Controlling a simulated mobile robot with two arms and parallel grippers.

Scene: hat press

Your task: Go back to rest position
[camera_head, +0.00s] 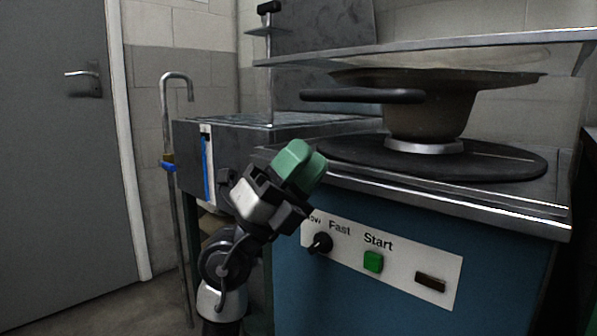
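My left gripper (303,167) has green fingertips and points up and to the right, in front of the left front corner of the hat press (420,285). Its two fingertips lie against each other with nothing visible between them. It covers the left end of the white control panel (343,258), hiding part of the "Slow" label. The panel carries a black knob (320,243), a green Start button (373,262) and a dark brown switch (430,282). My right gripper is not in view.
A dark hat form with a wide brim (430,105) stands above the round black plate (500,163) on the press. A metal-topped unit (245,127) stands behind my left arm. A grey door (50,150) and a bent pipe (165,120) are at the left. Floor shows at lower left.

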